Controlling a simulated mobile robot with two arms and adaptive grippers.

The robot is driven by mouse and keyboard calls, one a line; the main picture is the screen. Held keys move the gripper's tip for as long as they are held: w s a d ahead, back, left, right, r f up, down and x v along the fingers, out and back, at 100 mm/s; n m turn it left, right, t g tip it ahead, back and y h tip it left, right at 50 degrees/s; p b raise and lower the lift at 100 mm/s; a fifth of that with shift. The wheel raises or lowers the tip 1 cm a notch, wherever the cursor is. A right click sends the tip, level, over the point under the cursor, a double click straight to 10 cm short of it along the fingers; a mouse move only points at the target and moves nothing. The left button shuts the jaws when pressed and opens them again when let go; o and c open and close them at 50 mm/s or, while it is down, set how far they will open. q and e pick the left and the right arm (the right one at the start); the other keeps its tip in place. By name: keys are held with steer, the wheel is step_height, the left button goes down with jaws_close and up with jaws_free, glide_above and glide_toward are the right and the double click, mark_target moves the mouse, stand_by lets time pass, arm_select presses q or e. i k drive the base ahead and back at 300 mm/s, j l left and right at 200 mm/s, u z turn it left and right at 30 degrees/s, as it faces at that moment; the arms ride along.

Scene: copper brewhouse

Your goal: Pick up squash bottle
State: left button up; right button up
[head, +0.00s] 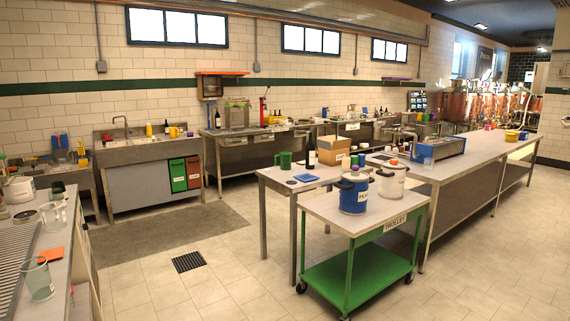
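I cannot tell for sure which item is the squash bottle. A small yellow bottle (149,130) stands upright at the back of the steel sink unit (125,150), far off by the left wall. A dark bottle with a pale label (310,154) stands upright on the steel table (272,178) in the middle. Other dark bottles stand by the sink (166,127) and on the back bench (217,120). Neither of my grippers is in view.
A green trolley (398,208) with a blue pot (353,195) and a white pot (391,183) stands in front of the middle tables. A left-hand counter (60,275) holds clear jugs. Open tiled floor (170,285) lies between them, with a drain grate (188,262) and grey mat (170,233).

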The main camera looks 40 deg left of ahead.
mark_target(310, 148)
steer(key=i+l+u, duration=0.2)
steer(key=i, duration=0.35)
steer(key=i+j+u, duration=0.15)
steer(key=i+u, duration=0.15)
steer(key=u, duration=0.2)
steer(key=i+u, duration=0.35)
steer(key=u, duration=0.15)
steer(key=i+l+u, duration=0.1)
steer(key=i+u, duration=0.35)
steer(key=i+j+u, duration=0.15)
steer(key=i, duration=0.6)
steer(key=i+u, duration=0.15)
steer(key=i, duration=0.65)
steer(key=j, duration=0.1)
